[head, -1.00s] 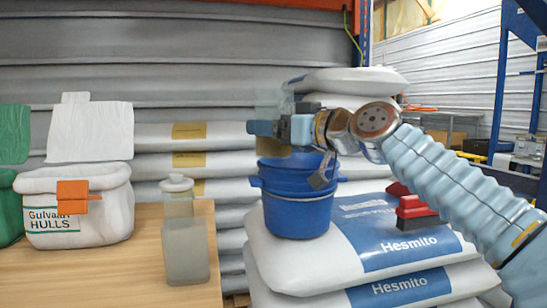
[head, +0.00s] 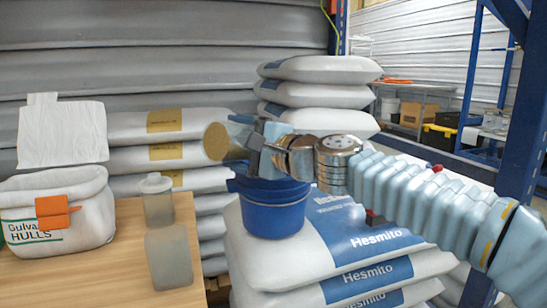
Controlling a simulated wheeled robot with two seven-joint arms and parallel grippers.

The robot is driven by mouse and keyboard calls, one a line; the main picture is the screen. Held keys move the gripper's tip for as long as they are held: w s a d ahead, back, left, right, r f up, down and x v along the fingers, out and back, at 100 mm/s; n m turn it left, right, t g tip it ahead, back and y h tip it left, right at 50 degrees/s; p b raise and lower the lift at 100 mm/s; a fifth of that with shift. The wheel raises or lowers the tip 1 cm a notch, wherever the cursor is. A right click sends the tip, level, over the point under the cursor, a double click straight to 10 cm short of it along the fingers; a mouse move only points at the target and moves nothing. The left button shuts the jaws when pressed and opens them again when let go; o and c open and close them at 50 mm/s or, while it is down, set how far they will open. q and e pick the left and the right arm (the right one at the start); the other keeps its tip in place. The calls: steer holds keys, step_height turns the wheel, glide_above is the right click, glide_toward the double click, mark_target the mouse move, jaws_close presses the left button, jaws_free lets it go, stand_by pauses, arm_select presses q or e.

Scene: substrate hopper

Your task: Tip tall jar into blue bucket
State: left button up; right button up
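The blue bucket (head: 272,218) stands on stacked white Hesmito sacks, right of the wooden table. My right gripper (head: 250,145) is above it, shut on a translucent jar (head: 238,128) tipped onto its side. A round tan-brown end of the jar faces left and toward me, left of the bucket's rim. I cannot tell whether anything is pouring out. The arm and gripper hide the bucket's opening. My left gripper is out of view.
The wooden table (head: 100,270) holds a white Gulvaan HULLS bag (head: 60,212) with an orange clip (head: 55,212). Hesmito sacks (head: 350,235) fill the front right. More sacks are stacked behind (head: 320,70). A blue rack post (head: 520,130) stands at the right.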

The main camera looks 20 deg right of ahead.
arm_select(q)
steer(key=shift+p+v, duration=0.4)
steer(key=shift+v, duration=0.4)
arm_select(e)
steer(key=shift+w+d+r+m, duration=0.2)
steer(key=shift+r+m, duration=0.1)
steer(key=shift+m, duration=0.15)
steer(key=shift+w+d+r+m, duration=0.15)
steer(key=shift+r+m, duration=0.15)
steer(key=shift+m, duration=0.15)
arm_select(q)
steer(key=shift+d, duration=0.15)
arm_select(e)
steer(key=shift+s, duration=0.1)
